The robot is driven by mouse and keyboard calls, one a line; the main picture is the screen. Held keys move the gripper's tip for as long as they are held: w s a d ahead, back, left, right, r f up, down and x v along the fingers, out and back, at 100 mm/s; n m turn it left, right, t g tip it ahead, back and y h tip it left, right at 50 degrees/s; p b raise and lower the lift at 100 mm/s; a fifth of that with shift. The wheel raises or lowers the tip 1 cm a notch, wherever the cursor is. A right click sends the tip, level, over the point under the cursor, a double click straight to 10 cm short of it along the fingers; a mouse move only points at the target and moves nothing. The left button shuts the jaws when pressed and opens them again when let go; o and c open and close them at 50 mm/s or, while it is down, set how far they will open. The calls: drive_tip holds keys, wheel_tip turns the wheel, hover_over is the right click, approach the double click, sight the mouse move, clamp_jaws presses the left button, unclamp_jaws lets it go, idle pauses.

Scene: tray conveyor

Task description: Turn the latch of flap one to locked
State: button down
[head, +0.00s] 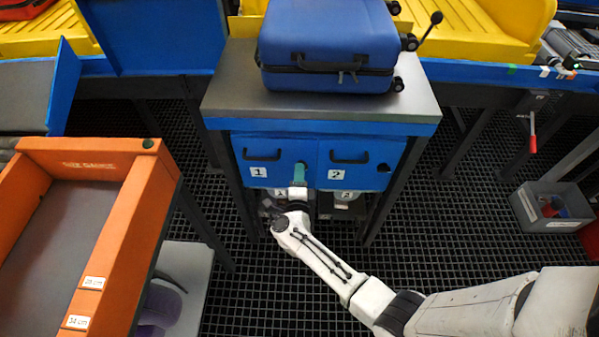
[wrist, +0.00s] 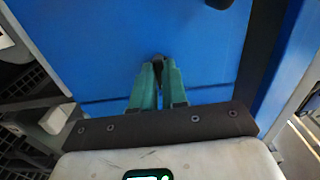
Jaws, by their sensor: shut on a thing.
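Flap one (head: 262,172) is the blue panel with a white "1" label and a black handle (head: 261,154), at the left under the grey counter. My gripper (head: 299,168) is at the right side of flap one, with its green fingers against the front. In the wrist view the fingers (wrist: 158,66) are close together on a small dark knob, the latch (wrist: 157,57) of flap one. Most of the latch is hidden between the fingertips, so I cannot tell which way it is turned. The flap looks closed.
Flap two (head: 345,176) is to the right, with its own handle and black latch (head: 383,167). A blue suitcase (head: 327,40) lies on the counter (head: 228,82). A grey bin (head: 545,220) is on the floor at the right.

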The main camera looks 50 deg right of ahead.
idle(0.3)
drive_tip(key=c, duration=1.2)
unclamp_jaws()
drive_tip(key=shift+o, duration=0.2)
drive_tip(key=shift+a, duration=0.1)
drive_tip(key=v, duration=1)
drive_tip(key=shift+s+a+p, duration=0.25)
drive_tip(key=shift+p, duration=0.05)
